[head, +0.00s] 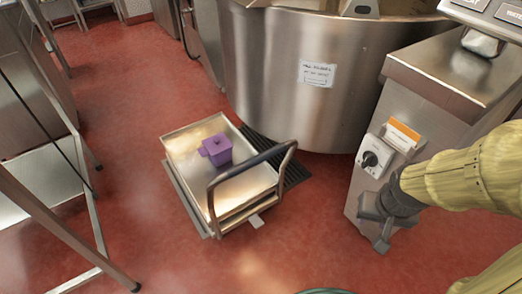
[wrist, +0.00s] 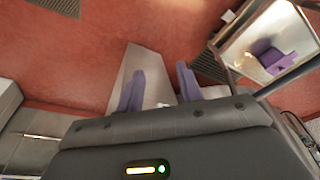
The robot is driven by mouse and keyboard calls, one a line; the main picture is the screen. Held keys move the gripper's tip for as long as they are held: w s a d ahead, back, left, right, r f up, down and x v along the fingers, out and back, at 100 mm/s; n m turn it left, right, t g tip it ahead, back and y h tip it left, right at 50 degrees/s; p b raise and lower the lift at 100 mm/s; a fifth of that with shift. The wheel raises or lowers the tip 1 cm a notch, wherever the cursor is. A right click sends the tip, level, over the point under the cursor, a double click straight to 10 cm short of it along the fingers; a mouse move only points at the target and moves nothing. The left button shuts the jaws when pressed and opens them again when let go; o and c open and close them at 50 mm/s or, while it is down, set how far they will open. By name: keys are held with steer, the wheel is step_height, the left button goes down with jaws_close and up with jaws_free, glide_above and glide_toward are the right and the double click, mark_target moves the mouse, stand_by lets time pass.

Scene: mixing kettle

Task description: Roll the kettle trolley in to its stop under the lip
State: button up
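The kettle trolley (head: 184,150) is a low steel platform with a dark push handle (head: 252,170) at its near right side. It stands on the red floor, just in front of and left of the big steel kettle (head: 310,85). The trolley also shows at the upper right of the wrist view (wrist: 240,48). My gripper (head: 381,240) is to the right of the trolley, apart from its handle. In the wrist view its two purple fingers (wrist: 158,92) are spread with nothing gripped between them. The lip is not clearly visible.
A steel control pedestal (head: 430,75) with a dial and orange label stands at the right, close to my gripper. A dark floor grating (head: 292,172) lies beside the trolley under the kettle. Steel table frames (head: 75,240) stand at the left. The near floor is mostly clear.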

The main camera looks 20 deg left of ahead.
steer(key=shift+o, duration=1.1)
steer(key=shift+w+f, duration=0.35)
steer(key=shift+w, duration=0.05)
steer(key=w+a+f+t+y+p, duration=0.1)
steer(key=w+a+f+y+p, duration=0.3)
steer(key=a+f, duration=0.65)
steer(key=w+a+r+m+t+y, duration=0.1)
steer(key=a+m+t+y, duration=0.1)
steer(key=a, duration=0.1)
steer(key=w+a+r+m+t+y, duration=0.1)
steer(key=a+m+t+y, duration=0.1)
steer(key=a+m+y, duration=0.1)
steer(key=w+a+r+m+t+y+p, duration=0.1)
steer(key=a+m+t+y, duration=0.1)
steer(key=a+m+y, duration=0.1)
steer(key=shift+w+a+r+t, duration=0.3)
steer(key=shift+w+a, duration=0.1)
steer(key=shift+a, duration=0.1)
steer(key=shift+f, duration=0.1)
